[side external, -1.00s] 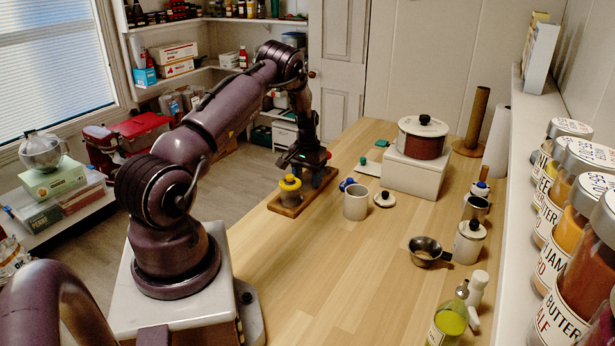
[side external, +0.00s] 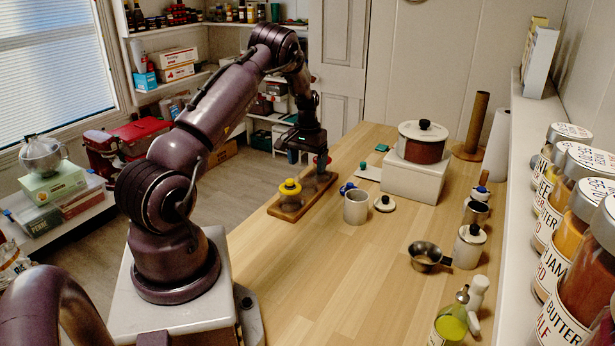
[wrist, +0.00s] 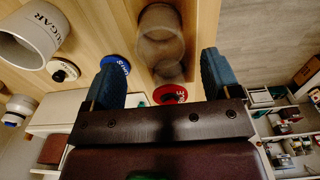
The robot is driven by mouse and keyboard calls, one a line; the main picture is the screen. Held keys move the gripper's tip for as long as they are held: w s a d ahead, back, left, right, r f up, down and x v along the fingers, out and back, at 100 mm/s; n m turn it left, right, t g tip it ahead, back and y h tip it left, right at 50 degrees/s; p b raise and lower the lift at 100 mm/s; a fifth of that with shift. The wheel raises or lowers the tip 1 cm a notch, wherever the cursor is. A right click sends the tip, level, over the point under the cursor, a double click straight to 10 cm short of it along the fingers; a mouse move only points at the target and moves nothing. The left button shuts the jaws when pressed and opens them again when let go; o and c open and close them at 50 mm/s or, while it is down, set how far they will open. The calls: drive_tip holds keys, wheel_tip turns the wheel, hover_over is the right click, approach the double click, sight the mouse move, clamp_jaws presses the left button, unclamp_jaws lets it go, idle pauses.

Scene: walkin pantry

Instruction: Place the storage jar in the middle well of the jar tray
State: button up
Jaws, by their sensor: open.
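The wooden jar tray (side external: 276,211) lies along the table's left edge. A yellow-lidded jar (side external: 290,196) stands at its near end. A clear glass jar (wrist: 160,38) shows in the wrist view over the tray, apparently upright in its middle part; I cannot see how it is seated. A red lid (wrist: 171,93) shows beyond it, partly hidden by my gripper's palm. My gripper (side external: 307,160) is open above the far part of the tray. In the wrist view its blue fingers (wrist: 160,62) are spread on both sides of the clear jar, with gaps.
A white box (side external: 412,176) with a lidded pot stands behind. A metal pan (side external: 425,257) is at right.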

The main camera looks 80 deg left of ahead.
drive_tip(key=w+d+r+m+t, duration=0.1)
drive_tip(key=w+d+r, duration=0.1)
drive_tip(key=d+r, duration=0.45)
drive_tip(key=w+d+r+m, duration=0.1)
drive_tip(key=w+d+r, duration=0.15)
drive_tip(key=r, duration=0.65)
drive_tip(key=s+d+r+m+t, duration=0.1)
drive_tip(key=d+r, duration=0.3)
drive_tip(key=d, duration=0.3)
drive_tip(key=s+d+r+m+t, duration=0.1)
drive_tip(key=d+r, duration=0.4)
drive_tip(key=d, duration=0.3)
drive_tip(key=s+d+r+m+t, duration=0.1)
drive_tip(key=s+d+m, duration=0.4)
drive_tip(key=s+d, duration=0.9)
drive_tip(key=shift+d+r+t, duration=0.2)
drive_tip(key=shift+d+t, duration=0.6)
drive_tip(key=shift+d, duration=0.3)
